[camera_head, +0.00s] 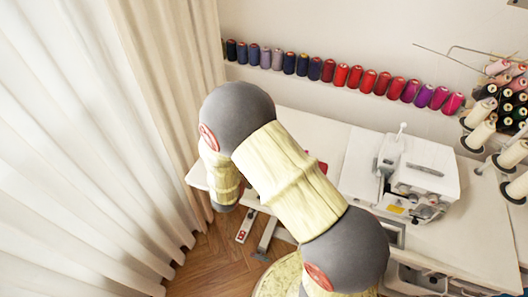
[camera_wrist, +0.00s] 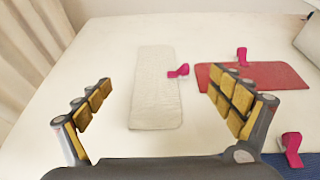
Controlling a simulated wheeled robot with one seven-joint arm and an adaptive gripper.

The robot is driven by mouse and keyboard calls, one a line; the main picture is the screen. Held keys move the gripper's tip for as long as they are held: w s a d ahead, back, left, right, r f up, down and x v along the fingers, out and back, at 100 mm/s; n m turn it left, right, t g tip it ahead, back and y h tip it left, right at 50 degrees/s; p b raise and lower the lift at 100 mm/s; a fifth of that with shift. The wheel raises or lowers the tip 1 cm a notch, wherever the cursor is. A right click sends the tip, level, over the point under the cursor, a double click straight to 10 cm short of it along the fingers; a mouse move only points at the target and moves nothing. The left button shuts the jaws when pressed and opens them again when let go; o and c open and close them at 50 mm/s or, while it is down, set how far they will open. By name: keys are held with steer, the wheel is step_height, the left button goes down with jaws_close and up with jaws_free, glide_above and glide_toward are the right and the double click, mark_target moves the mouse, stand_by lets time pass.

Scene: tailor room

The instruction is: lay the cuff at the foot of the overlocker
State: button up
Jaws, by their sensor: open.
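In the wrist view, a pale grey-white fabric strip (camera_wrist: 155,98) lies flat on the white table, with a pink clip (camera_wrist: 178,71) at its right edge. A red fabric piece (camera_wrist: 283,74) lies to its right with another pink clip (camera_wrist: 242,56). Which one is the cuff I cannot tell for certain. My gripper (camera_wrist: 160,78) is open and empty, its fingers spread on either side of the pale strip in the picture. The white overlocker (camera_head: 418,172) stands on the table in the head view; its corner shows in the wrist view (camera_wrist: 311,38). My arm hides my gripper in the head view.
A third pink clip (camera_wrist: 291,148) lies at the lower right, beside blue material (camera_wrist: 300,165). Thread spools (camera_head: 370,80) line the wall; cones (camera_head: 480,125) stand right of the overlocker. Cream curtains (camera_head: 90,150) hang at the left. Bare table (camera_wrist: 100,60) shows left of the strip.

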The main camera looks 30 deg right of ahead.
steer(key=b+x, duration=0.2)
steer(key=x, duration=0.4)
steer(key=shift+f, duration=0.2)
steer(key=shift+s, duration=0.1)
steer(key=shift+c, duration=1.2)
jaws_close()
steer(key=shift+r, duration=0.15)
